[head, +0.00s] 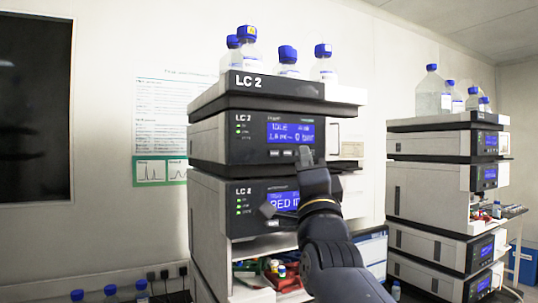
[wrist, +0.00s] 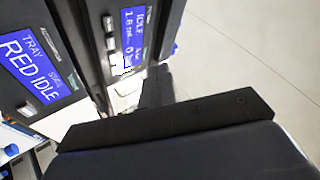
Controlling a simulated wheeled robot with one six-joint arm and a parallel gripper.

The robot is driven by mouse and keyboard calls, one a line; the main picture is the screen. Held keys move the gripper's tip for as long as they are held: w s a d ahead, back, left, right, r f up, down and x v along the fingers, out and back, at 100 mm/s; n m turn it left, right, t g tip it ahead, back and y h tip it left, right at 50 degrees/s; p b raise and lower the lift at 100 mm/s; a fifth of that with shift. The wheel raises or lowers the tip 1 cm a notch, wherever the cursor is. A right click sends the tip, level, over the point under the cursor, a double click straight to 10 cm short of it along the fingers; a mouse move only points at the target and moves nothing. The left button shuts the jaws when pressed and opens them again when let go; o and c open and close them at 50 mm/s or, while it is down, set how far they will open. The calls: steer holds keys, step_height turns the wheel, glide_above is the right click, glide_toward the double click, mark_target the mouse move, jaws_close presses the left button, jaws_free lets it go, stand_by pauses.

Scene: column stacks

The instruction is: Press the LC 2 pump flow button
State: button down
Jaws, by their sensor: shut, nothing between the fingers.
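The LC 2 pump module (head: 257,137) is the upper unit of the near stack, under the LC 2 top tray. Its blue display (head: 290,130) reads IDLE, and it also shows turned sideways in the wrist view (wrist: 131,28). A row of small buttons (head: 281,153) lies just below the display; they show in the wrist view too (wrist: 109,45). My gripper (head: 306,155) is shut and empty, its tip at the right end of this row. It covers part of the row. In the wrist view its tip (wrist: 156,88) is close to the panel; I cannot tell whether it touches.
The autosampler (head: 255,208) sits below the pump, its display (head: 283,202) partly behind my gripper. Blue-capped bottles (head: 288,62) stand on the top tray (head: 262,84). A second stack (head: 425,175) is at the right. An open shelf with coloured items (head: 270,270) lies below.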

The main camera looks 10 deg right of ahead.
mark_target(282, 159)
steer(key=shift+w+a+p, duration=0.45)
steer(key=shift+w+p, duration=0.2)
steer(key=shift+w, duration=0.75)
steer(key=shift+w+a+p, duration=0.4)
steer(key=shift+w+p, duration=0.2)
steer(key=shift+w, duration=0.75)
steer(key=shift+w+a+p, duration=0.45)
steer(key=shift+w+p, duration=0.2)
steer(key=shift+w, duration=0.75)
steer(key=shift+w+a, duration=0.15)
steer(key=shift+w, duration=0.25)
steer(key=shift+w+a+b, duration=0.1)
steer(key=shift+w+b, duration=0.2)
steer(key=shift+w, duration=0.1)
steer(key=shift+s, duration=0.15)
steer(key=shift+s+f+b, duration=0.15)
steer(key=shift+s+b, duration=0.2)
steer(key=shift+b, duration=0.3)
steer(key=shift+s+d, duration=0.25)
steer(key=shift+s, duration=0.1)
